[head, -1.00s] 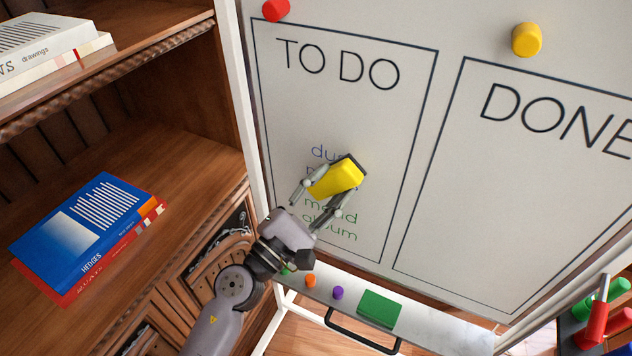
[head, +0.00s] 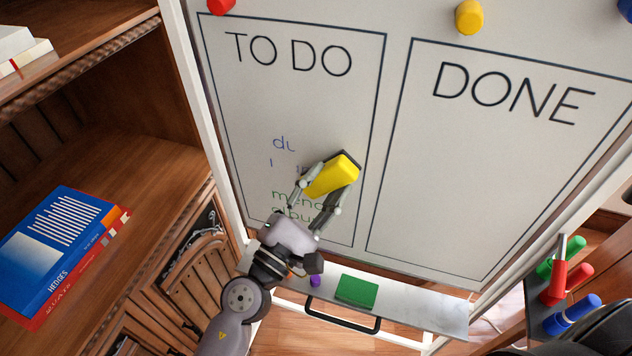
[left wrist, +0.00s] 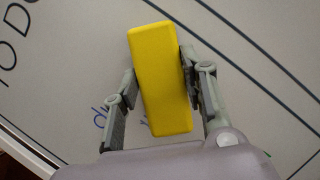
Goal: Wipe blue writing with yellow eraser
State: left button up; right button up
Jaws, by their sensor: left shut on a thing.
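My left gripper (head: 318,190) is shut on the yellow eraser (head: 331,175), held against or very close to the whiteboard (head: 300,110) in the TO DO column. The eraser also shows between both fingers in the left wrist view (left wrist: 160,80). The blue writing (head: 284,145) is at the eraser's left; the letters "du" and a few strokes below show. The eraser and fingers hide part of that area. Green writing (head: 290,197) shows below, partly behind my gripper. My right gripper is not in view.
The board's tray (head: 420,309) holds a green block (head: 357,291) and a small purple piece (head: 315,281). Several coloured markers (head: 562,270) stand at the right. A bookshelf (head: 110,170) with a blue book (head: 55,245) is at the left. The DONE column is clear.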

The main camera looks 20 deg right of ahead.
pick_arm(q)
jog(key=shift+s+d, duration=0.85)
jog(key=shift+d, duration=0.25)
jog(key=shift+w+a+r+b, duration=0.1)
jog(key=shift+w+a+b, duration=0.05)
jog(key=shift+w+a, duration=0.6)
jog(key=shift+w+a+b, duration=0.15)
jog(key=shift+w+a, duration=0.4)
jog(key=shift+a, duration=0.35)
